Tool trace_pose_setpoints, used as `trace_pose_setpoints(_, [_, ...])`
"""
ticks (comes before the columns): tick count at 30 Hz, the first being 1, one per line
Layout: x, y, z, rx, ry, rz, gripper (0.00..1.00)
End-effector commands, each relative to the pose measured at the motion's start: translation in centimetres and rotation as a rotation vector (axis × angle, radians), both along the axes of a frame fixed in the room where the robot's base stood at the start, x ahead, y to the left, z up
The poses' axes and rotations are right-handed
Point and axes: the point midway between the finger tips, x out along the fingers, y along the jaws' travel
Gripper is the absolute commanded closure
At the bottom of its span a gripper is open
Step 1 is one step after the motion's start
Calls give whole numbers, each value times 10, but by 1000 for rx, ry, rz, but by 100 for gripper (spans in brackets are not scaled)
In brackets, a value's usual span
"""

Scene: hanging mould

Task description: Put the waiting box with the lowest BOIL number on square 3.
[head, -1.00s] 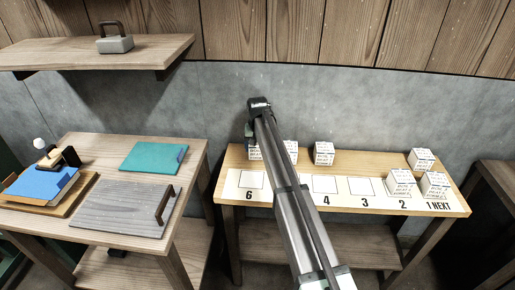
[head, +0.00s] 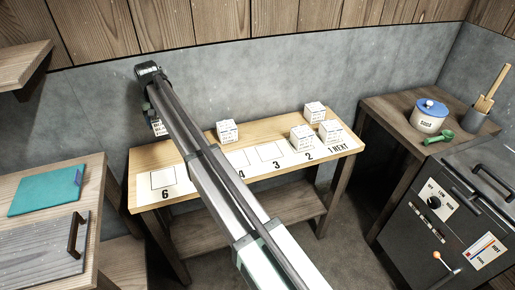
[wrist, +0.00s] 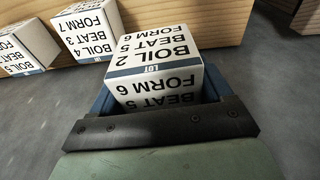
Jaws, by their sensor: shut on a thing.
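My gripper (wrist: 160,100) is shut on a white box (wrist: 155,48) with a blue LOT band, printed BOIL 2, BEAT 5, FORM 6. In the head view my gripper (head: 150,100) is over the back left of the bench, with the white box (head: 157,127) below it. The wrist view also shows a box reading BOIL 4, BEAT 3, FORM 7 (wrist: 88,32) and a box reading BOIL 5 (wrist: 25,48). In the head view one white box (head: 227,131) stands at the bench's back. Square 3 (head: 272,151) is empty.
One box stands on square 2 (head: 302,140), one on square 1 (head: 331,132), and another box (head: 315,112) behind them. Square 6 (head: 163,177) is empty. My arm hides square 5 and part of square 4. A stove (head: 440,215) and a blue-lidded pot (head: 429,117) are at the right.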

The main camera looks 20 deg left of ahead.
Motion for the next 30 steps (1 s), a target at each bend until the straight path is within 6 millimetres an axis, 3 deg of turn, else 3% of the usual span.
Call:
trace_pose_setpoints(9, [105,-78,6,7,-5,-134,58])
trace_pose_setpoints(18, [176,-186,10,15,-8,-266,58])
trace_pose_setpoints(24, [202,-263,11,24,-7,-346,58])
trace_pose_setpoints(30, [201,-329,10,29,-4,-371,58])
